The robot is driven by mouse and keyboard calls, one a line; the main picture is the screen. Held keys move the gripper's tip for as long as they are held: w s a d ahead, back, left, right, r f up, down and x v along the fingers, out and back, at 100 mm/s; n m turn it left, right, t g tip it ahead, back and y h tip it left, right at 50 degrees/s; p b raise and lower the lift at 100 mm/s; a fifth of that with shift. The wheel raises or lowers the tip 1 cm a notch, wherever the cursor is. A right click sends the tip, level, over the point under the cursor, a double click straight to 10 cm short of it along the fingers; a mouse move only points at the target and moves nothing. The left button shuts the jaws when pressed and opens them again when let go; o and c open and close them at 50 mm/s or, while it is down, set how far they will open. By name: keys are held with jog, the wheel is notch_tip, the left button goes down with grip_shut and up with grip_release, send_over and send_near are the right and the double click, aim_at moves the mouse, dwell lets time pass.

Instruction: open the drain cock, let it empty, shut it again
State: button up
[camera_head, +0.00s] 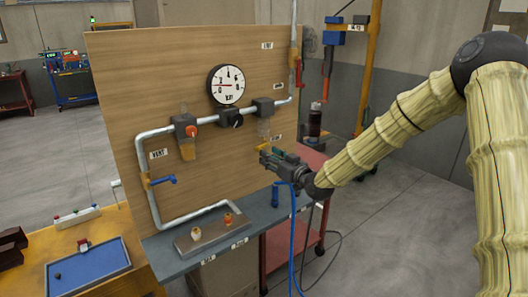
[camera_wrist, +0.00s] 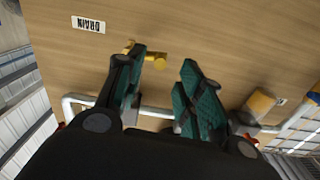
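The drain cock is a small yellow fitting on the wooden board. In the wrist view the cock (camera_wrist: 152,56) lies just beyond the fingertips, close to the left finger, with a DRAIN label (camera_wrist: 88,24) upside down beside it. In the head view the yellow cock (camera_head: 263,147) shows just left of my gripper's tip, partly hidden. My gripper (camera_head: 275,155) reaches the board from the right. In the wrist view its two green-padded fingers (camera_wrist: 172,68) stand apart with nothing between them. Whether a finger touches the cock I cannot tell.
The upright board (camera_head: 120,90) carries grey pipes, a round gauge (camera_head: 227,85), an orange-knobbed unit (camera_head: 187,130) and a blue-handled valve (camera_head: 160,180). Blue hoses (camera_head: 292,240) hang below my gripper.

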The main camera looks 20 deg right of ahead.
aim_at(262, 147)
jog(key=shift+p+x, duration=0.4)
jog(key=shift+x, duration=1.7)
jog(key=shift+c, duration=0.2)
